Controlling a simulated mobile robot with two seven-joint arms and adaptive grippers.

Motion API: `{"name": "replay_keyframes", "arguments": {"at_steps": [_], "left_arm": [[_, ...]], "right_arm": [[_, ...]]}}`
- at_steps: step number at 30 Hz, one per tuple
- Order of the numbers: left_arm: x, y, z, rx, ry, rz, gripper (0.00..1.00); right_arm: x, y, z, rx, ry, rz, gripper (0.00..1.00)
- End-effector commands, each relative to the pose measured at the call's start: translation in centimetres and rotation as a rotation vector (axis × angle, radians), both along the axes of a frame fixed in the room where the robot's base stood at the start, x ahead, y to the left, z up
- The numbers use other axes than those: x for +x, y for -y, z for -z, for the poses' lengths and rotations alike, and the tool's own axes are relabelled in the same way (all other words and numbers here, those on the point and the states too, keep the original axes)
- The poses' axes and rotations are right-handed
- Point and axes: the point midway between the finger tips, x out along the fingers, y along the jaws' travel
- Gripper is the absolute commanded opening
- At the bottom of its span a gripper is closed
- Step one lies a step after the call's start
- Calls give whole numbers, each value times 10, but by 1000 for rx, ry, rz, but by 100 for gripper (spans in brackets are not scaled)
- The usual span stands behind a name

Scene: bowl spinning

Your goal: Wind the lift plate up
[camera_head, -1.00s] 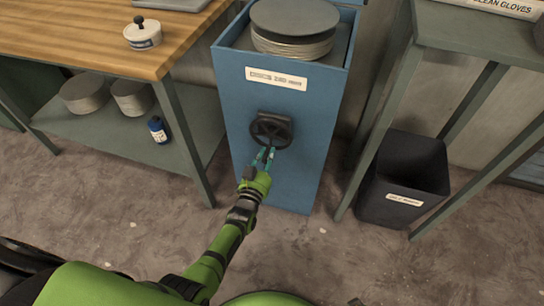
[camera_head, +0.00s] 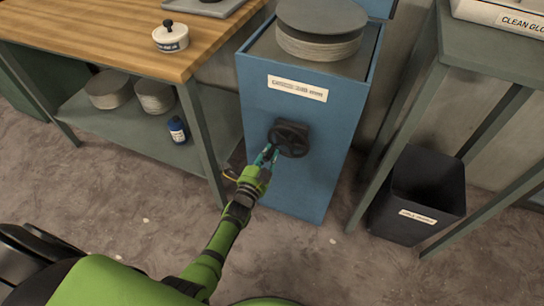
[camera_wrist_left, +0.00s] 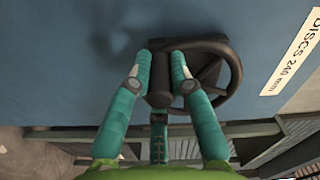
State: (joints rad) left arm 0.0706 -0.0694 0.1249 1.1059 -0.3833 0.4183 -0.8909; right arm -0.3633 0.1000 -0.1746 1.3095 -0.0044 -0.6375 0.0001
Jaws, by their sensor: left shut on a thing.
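The blue cabinet (camera_head: 300,125) bears a black handwheel (camera_head: 292,139) on its front, below a white label. My left gripper (camera_head: 268,156) is shut on the handwheel at its lower left side. In the left wrist view, the teal fingers (camera_wrist_left: 160,82) straddle part of the black wheel (camera_wrist_left: 215,52), with its open spokes to the right. A stack of pale discs (camera_head: 318,46) with a dark grey top sits in the cabinet's open top. The grey lift plate (camera_head: 270,52) shows around its base. My right gripper is out of view.
A dark bin (camera_head: 418,195) stands at right under a grey table (camera_head: 490,60). The floor in front is clear.

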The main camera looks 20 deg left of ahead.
Motion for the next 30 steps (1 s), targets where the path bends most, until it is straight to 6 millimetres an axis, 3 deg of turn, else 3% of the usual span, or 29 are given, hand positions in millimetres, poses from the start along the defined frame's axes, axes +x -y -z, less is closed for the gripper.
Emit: {"name": "replay_keyframes", "arguments": {"at_steps": [15,30], "left_arm": [[1,-7,-23,394,22,3,0],[2,-7,-29,505,25,5,0]], "right_arm": [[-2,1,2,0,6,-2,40],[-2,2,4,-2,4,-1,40]]}}
